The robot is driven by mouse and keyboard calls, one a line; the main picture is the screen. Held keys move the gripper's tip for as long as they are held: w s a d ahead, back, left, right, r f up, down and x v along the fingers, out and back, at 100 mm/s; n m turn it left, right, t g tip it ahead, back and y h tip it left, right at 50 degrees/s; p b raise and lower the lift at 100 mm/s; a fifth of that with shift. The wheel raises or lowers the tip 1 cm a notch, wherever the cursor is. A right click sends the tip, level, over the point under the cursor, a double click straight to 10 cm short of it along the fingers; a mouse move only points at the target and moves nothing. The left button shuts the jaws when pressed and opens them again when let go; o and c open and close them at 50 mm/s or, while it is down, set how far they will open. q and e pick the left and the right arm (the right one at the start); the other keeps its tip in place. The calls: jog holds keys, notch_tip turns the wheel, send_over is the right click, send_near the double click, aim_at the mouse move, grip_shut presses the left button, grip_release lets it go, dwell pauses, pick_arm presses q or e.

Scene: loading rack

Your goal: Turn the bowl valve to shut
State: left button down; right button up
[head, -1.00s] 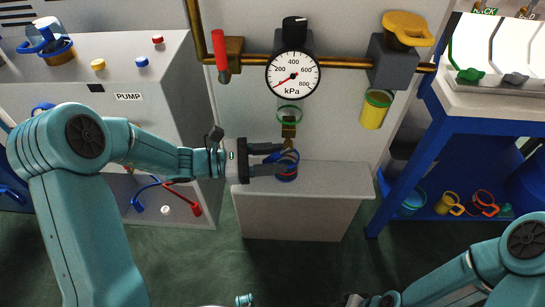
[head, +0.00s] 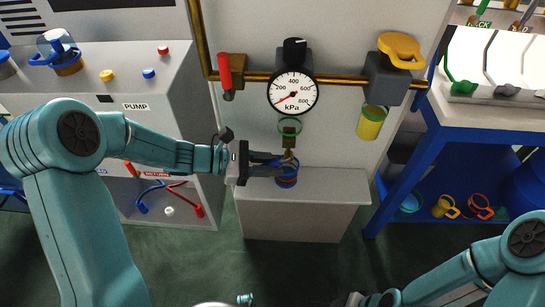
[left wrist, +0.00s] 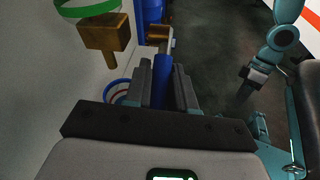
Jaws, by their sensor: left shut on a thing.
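Below the gauge, a clear bowl with a green ring (head: 289,126) has a brass valve block and spout (head: 289,141) under it; they show at the upper left of the left wrist view, the brass block (left wrist: 106,36) clearly. A blue cup with a red band (head: 287,174) stands under the spout on a grey ledge. My right gripper (head: 350,300) is barely visible at the bottom edge.
A pressure gauge (head: 293,92) hangs on a brass pipe between a red lever (head: 225,72) and a yellow knob (head: 401,48). The grey ledge (head: 330,180) has free room right of the blue cup.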

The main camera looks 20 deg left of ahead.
pick_arm(q)
jog(key=r+y+p, duration=0.1)
jog(key=p, duration=0.2)
jog(key=r+g+y+p, duration=0.1)
jog(key=y+p, duration=0.2)
jog(key=p, duration=0.2)
jog(key=shift+s+a+r+m+g+y+p, duration=0.1)
jog(key=shift+a+r+m+g+y+p, duration=0.2)
jog(key=shift+a+r+g+y, duration=0.1)
jog(key=shift+y+p, duration=0.6)
jog(key=shift+p, duration=0.4)
jog(key=c, duration=1.1)
grip_release()
jog(key=shift+o, duration=0.2)
jog(key=p+v, duration=0.2)
jog(key=v, duration=1.4)
jog(key=shift+w+r, duration=0.15)
jog(key=shift+w, duration=0.1)
jog(key=shift+a, duration=0.1)
